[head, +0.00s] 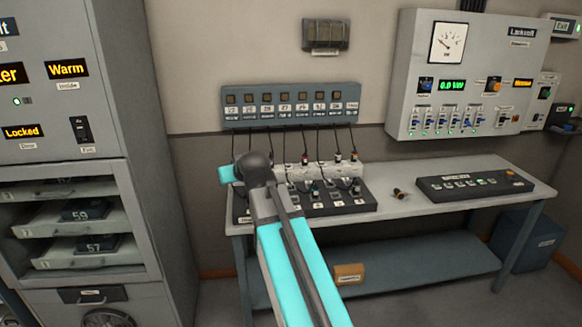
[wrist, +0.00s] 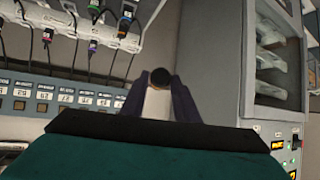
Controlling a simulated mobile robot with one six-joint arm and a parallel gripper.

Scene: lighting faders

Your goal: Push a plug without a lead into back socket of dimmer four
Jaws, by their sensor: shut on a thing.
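My gripper (wrist: 160,82) is shut on a small dark, round-ended thing (wrist: 160,77), which looks like a plug; no lead shows on it. In the head view my arm hides the gripper and what it holds. The black dimmer unit (head: 330,208) sits on the left of the bench, partly behind my arm. A pale strip (head: 346,169) runs along its back, with several plugs on leads standing in it. In the wrist view these coloured plugs (wrist: 94,46) show at the upper left, apart from my fingers. I cannot read the dimmer numbers or make out a free back socket.
A blue-grey panel (head: 290,106) with several hanging leads is on the wall above the unit. Small dark loose pieces (head: 400,194) lie on the bench (head: 385,208), left of a fader desk (head: 475,185). A grey cabinet (head: 60,140) stands at the left. The bench between unit and desk is mostly clear.

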